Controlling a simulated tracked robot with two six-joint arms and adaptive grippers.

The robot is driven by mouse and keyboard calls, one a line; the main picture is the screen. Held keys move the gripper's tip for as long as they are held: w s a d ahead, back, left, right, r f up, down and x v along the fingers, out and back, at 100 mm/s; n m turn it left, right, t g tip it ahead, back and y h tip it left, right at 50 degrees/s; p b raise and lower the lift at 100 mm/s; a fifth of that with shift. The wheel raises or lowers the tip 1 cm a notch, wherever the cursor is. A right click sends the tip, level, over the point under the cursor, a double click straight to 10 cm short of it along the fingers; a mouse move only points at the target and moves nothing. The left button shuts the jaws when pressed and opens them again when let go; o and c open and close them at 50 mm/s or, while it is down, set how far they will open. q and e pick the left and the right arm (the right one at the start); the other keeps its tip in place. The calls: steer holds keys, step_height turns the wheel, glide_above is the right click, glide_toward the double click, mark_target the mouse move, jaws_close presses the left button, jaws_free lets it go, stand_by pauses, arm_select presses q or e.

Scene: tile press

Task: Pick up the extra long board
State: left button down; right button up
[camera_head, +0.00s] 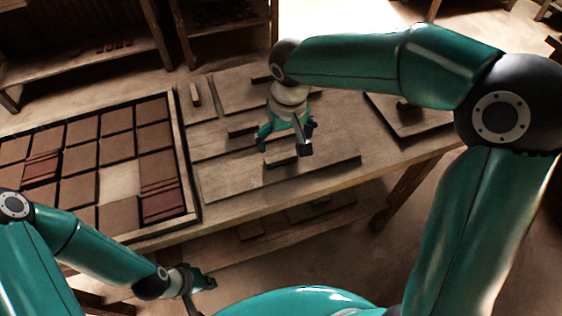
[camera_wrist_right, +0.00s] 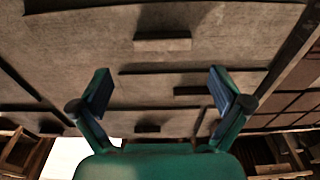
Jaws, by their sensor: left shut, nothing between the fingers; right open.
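The longest board (camera_head: 330,168) lies along the front edge of the table, with a low block handle on top (camera_head: 280,160). I take it for the extra long board. In the right wrist view the board (camera_wrist_right: 80,45) fills the upper part, with its handle (camera_wrist_right: 162,42) near the middle. My right gripper (camera_head: 285,147) is open and points down above the boards, close to this handle. Its spread fingers also show in the right wrist view (camera_wrist_right: 160,78), with nothing between them. My left gripper (camera_head: 205,284) is shut and empty, low at the front, away from the boards.
Other boards with handles lie behind, one handle (camera_head: 243,130) just left of my right gripper. Another board (camera_head: 425,122) lies at the right of the table (camera_head: 350,130). A tray rim (camera_head: 184,150) borders several brown tiles (camera_head: 117,149) on the left.

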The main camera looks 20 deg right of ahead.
mark_target(281, 156)
steer(key=shift+w+a+f+p, duration=0.1)
steer(key=shift+w+f, duration=0.1)
steer(key=shift+f, duration=1.1)
steer(key=shift+w+a+f+p, duration=0.1)
steer(key=shift+w+f, duration=0.1)
steer(key=shift+f, duration=1.15)
steer(key=shift+w+f+p, duration=0.1)
steer(key=shift+w+f, duration=0.1)
steer(key=shift+f, duration=1.1)
steer(key=shift+c, duration=0.3)
steer(key=c, duration=1.3)
steer(key=shift+r, duration=0.15)
